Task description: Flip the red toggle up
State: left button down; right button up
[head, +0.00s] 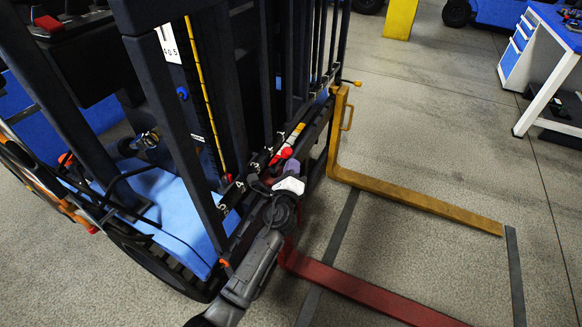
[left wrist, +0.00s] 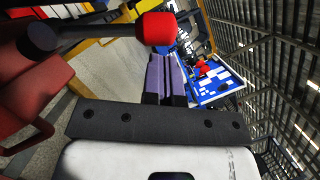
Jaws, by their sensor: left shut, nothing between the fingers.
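The red toggle's red cap (left wrist: 157,28) sits on the end of a dark lever in the left wrist view, just beyond and above my fingertips in the picture. In the head view a red tip (head: 286,153) shows on the forklift's carriage, close to my gripper. My left gripper (head: 291,168) reaches up from below to the carriage. Its purple fingers, also in the left wrist view (left wrist: 160,78), are together with nothing between them. I cannot tell whether they touch the toggle. My right gripper is not in view.
A dark mast with blue parts (head: 175,200) stands at the left. A yellow fork (head: 420,205) and a red fork (head: 365,290) stick out to the right above the floor. A white and blue workbench (head: 540,60) stands at the far right. The floor between is clear.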

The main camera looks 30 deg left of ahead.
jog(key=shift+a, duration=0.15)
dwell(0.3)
pick_arm(q)
jog(key=w+d+p+v, duration=0.1)
jog(key=d+v, duration=0.1)
jog(key=v, duration=1.1)
jog(key=shift+d+f, duration=0.2)
jog(key=shift+d, duration=0.2)
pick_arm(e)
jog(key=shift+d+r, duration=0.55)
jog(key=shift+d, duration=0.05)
pick_arm(q)
jog(key=shift+a, duration=0.1)
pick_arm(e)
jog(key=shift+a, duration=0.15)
